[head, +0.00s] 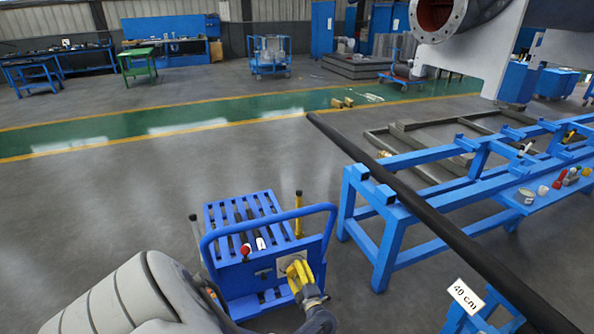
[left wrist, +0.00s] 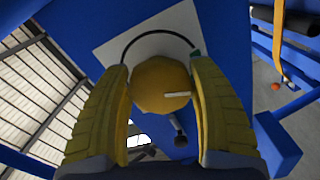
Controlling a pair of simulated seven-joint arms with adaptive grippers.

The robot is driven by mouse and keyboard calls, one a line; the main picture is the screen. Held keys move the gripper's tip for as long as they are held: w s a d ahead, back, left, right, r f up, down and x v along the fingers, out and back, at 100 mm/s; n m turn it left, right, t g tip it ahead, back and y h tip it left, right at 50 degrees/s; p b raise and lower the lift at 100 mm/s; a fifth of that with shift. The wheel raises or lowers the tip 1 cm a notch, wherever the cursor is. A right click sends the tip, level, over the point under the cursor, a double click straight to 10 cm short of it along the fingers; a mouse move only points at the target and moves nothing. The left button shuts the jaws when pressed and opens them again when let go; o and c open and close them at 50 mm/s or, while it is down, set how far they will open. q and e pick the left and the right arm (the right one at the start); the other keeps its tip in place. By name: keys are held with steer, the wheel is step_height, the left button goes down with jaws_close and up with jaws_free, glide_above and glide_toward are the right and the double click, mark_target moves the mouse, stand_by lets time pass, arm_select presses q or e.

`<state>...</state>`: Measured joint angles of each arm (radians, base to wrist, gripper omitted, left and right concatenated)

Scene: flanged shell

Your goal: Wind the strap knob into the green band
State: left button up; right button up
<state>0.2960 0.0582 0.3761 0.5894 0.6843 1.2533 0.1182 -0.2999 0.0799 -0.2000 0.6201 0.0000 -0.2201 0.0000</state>
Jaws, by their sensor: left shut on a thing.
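The strap knob (left wrist: 155,82) is a round yellow knob in the left wrist view, with a white pointer (left wrist: 178,94) that points right. Behind it is a pale dial plate (left wrist: 178,22) with a black arc over the top. A small piece of the green band (left wrist: 196,53) shows at the arc's right end, partly hidden by a finger. The pointer lies below the green band. My left gripper (head: 298,272) has its yellow fingers on both sides of the knob, shut on it, at the panel of the blue cart (head: 308,252). The head view hides most of the knob.
The blue cart has a tube handle (head: 270,217), a red knob (head: 246,249) and a white piece (head: 260,243) on top. A long black bar (head: 420,208) lies over a blue frame (head: 383,240) at right. The floor left of the cart is clear.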

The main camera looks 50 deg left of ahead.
stand_by(0.4)
arm_select(q)
steer(key=o, duration=1.2)
steer(key=v, duration=1.2)
